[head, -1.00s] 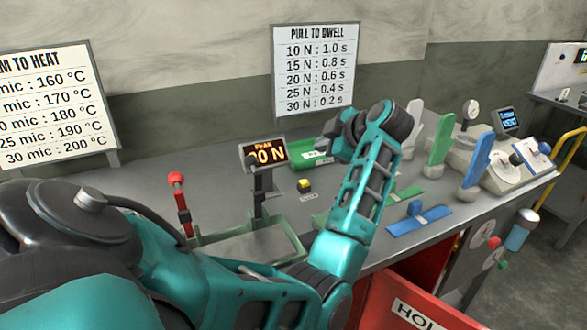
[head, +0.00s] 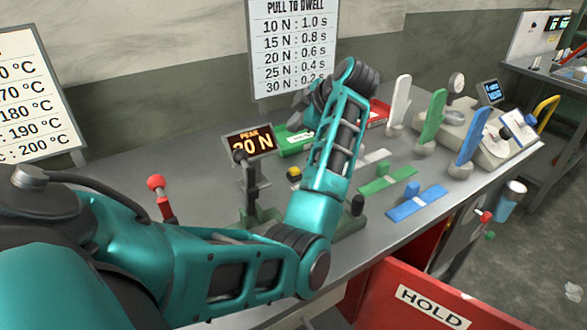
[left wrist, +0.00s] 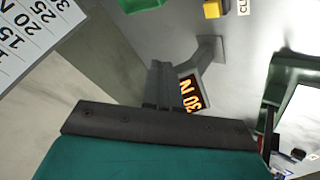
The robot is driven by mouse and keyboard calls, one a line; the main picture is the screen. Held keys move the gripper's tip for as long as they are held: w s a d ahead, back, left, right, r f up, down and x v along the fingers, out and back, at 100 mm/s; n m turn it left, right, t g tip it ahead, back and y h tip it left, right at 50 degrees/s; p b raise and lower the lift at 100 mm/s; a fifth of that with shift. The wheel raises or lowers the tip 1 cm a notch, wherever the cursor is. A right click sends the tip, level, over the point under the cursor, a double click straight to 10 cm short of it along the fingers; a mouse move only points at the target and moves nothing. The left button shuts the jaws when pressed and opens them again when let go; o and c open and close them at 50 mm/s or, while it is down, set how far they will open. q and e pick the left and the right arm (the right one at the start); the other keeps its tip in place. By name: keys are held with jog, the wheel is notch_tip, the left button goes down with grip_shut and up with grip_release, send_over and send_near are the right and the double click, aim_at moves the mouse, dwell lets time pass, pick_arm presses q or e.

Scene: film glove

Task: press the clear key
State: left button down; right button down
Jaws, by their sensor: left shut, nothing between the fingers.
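The clear key is a small yellow button (head: 294,173) on the grey bench, close to the left edge of my arm in the head view. It also shows at the top edge of the left wrist view (left wrist: 212,9), beside a white label (left wrist: 243,5) that is partly cut off. My left gripper (head: 303,108) is above the back of the bench, partly hidden by its own wrist. In the left wrist view its fingers (left wrist: 163,82) are shut, empty and apart from the key. My right gripper is not in view.
A peak display (head: 250,142) reads 30 N in the wrist view and stands left of the key. A green tray (head: 292,142) lies behind. Coloured upright paddles (head: 432,118) stand to the right. A red HOLD drawer (head: 385,285) is open in front.

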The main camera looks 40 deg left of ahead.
pick_arm(q)
jog(key=b, duration=0.5)
send_over(296, 172)
notch_tip(296, 172, down, 7)
jog(key=shift+w+f, duration=0.15)
jog(key=shift+f, duration=0.8)
jog(key=shift+f, duration=0.15)
dwell(1.1)
jog(key=shift+f, duration=0.25)
